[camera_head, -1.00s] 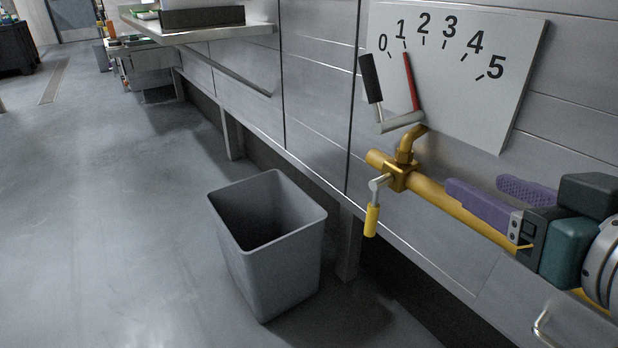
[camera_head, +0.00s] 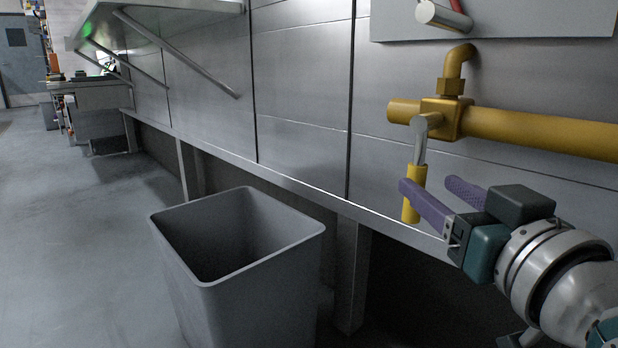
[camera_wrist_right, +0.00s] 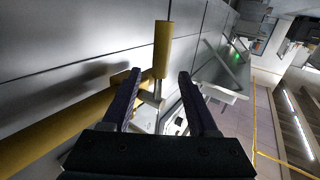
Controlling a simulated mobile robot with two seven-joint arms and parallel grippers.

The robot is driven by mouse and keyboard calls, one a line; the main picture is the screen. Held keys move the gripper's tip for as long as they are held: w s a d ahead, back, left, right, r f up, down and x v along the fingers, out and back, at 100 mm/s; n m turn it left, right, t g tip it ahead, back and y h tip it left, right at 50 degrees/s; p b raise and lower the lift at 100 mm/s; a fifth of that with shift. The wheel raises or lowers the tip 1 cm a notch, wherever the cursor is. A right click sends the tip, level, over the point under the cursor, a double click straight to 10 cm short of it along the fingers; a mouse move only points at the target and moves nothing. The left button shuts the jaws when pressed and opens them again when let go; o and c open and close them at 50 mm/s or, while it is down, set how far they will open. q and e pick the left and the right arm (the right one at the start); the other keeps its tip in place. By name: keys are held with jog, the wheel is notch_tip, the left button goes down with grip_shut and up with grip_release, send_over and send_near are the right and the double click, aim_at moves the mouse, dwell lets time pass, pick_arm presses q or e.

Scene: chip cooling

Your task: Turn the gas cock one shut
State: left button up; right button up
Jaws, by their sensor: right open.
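The gas cock is a brass valve body (camera_head: 441,118) on a yellow pipe, with a grey crank arm and a yellow handle (camera_head: 413,178) hanging down from it. My right gripper (camera_head: 427,184) has purple fingers and is open at the handle. In the head view the nearer finger overlaps part of the handle. In the right wrist view the yellow handle (camera_wrist_right: 162,48) appears in the gap between the open fingertips (camera_wrist_right: 159,75). Whether a finger touches it I cannot tell. My left gripper is out of view.
The yellow pipe (camera_head: 540,131) runs right along the metal wall. Above is the lower part of a white panel (camera_head: 520,24) with a grey lever end (camera_head: 443,16). A grey bin (camera_head: 235,275) stands on the floor at left. Open floor (camera_head: 80,240) lies further left.

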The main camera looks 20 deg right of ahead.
aim_at(409, 172)
jog(key=w+b, duration=0.2)
jog(key=w, duration=0.1)
jog(key=w+d+b, duration=0.1)
jog(key=w, duration=0.3)
jog(key=shift+d+f+b, duration=0.1)
jog(key=shift+d+b, duration=0.1)
jog(key=shift+b, duration=0.2)
jog(key=shift+w+d+b, duration=0.15)
jog(key=shift+w+b, duration=0.15)
jog(key=shift+w, duration=0.2)
jog(key=c, duration=0.5)
grip_shut()
